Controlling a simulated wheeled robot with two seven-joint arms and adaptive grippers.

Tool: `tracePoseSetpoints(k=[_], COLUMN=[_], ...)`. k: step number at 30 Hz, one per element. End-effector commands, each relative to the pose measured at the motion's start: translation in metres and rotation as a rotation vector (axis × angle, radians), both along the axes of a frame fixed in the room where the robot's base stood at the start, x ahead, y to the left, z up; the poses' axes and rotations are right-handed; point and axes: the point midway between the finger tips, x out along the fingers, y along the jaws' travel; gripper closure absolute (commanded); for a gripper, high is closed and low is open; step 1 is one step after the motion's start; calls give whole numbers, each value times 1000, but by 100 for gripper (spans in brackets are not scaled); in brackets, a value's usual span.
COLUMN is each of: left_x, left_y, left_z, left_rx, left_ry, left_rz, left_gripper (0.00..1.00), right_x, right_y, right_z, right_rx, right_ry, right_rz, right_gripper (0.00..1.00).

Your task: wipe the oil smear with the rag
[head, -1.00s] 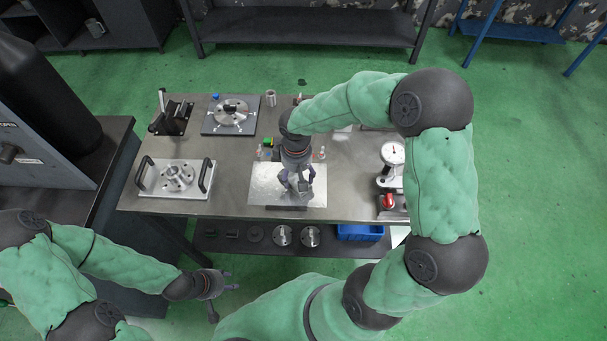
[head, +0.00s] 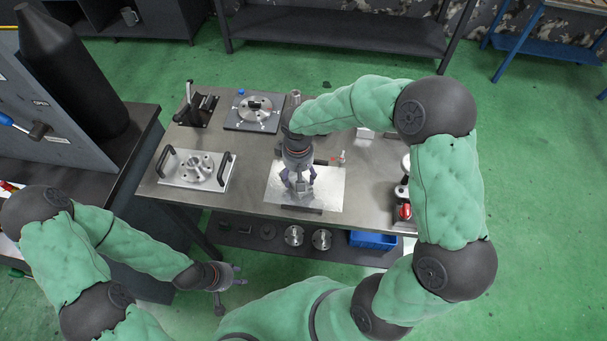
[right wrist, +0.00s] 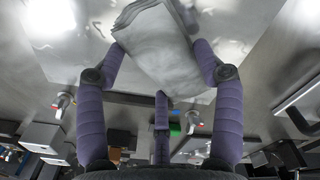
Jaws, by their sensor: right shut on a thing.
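My right gripper (head: 299,190) is above the shiny metal plate (head: 332,184) at the table's front edge. It is shut on the rag (right wrist: 158,45), a folded grey cloth, in the right wrist view. In the head view the gripper mostly hides the rag. Small dark marks show on the plate (right wrist: 60,60) left of the rag in the wrist view; I cannot clearly make out the oil smear. I cannot tell whether the rag touches the plate. My left gripper (head: 240,276) hangs off the table's front, fingers spread, empty.
Left of the plate stands a fixture with two black handles (head: 226,168). A round flanged fixture (head: 255,108) and a black clamp (head: 197,108) are behind it. A blue bin (head: 372,240) sits on the lower shelf.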

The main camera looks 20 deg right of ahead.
Motion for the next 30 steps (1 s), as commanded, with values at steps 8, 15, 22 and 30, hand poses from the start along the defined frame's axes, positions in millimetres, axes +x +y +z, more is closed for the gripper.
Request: tracePoseSetpoints(k=[8,15,22,30], left_x=[0,0,0,0], left_y=[0,0,0,0], left_z=[0,-2,-2,-2], left_rx=[0,0,0,0], left_ry=[0,0,0,0], left_rz=[0,0,0,0], left_gripper=[60,60,60,60], right_x=[11,10,3,-8], right_y=[16,16,4,-11], right_z=[2,-1,-3,-6], right_rx=[-1,-1,-1,-2], right_ry=[-1,-1,0,4], right_rz=[1,0,0,3], right_gripper=[69,69,69,69])
